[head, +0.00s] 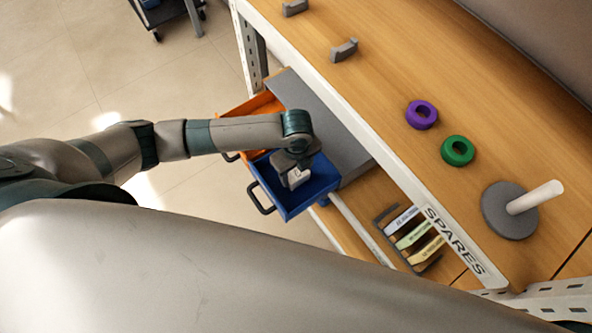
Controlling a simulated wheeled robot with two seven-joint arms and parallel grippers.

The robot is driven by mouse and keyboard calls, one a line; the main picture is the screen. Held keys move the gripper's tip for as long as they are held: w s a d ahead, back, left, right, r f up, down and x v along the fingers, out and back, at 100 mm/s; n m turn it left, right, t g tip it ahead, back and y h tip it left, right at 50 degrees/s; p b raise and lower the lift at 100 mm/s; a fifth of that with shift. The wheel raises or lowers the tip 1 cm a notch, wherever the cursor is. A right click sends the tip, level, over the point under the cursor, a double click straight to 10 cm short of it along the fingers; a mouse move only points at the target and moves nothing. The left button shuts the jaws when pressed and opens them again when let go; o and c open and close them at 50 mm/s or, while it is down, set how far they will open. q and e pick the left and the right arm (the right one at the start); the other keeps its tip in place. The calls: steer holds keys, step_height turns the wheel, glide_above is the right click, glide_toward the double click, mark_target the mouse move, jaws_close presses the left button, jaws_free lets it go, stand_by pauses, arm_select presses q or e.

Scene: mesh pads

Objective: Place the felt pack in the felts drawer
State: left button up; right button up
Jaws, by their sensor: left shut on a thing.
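My left gripper (293,168) points down over the open blue drawer (316,189), which stands out from a grey cabinet (335,135). It is shut on a small pale pack (296,177), seen inside the outline of the blue drawer. I cannot tell whether the pack touches the drawer floor. An orange drawer (262,106) is also open beside the blue one, partly hidden by my left arm. No label shows on either drawer. My right gripper is not in view.
The wooden bench top (390,75) holds a purple ring (421,115), a green ring (458,151) and a grey disc with a white peg (511,224). A rack of coloured tags (409,238) sits beside the SPARES sign (455,243). A dark cart (165,14) stands at the upper left.

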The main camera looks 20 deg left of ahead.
mark_target(296, 172)
arm_select(q)
steer(key=shift+f, duration=0.1)
steer(key=o, duration=1.1)
steer(key=shift+c, duration=0.2)
step_height(296, 172, up, 12)
stand_by(0.4)
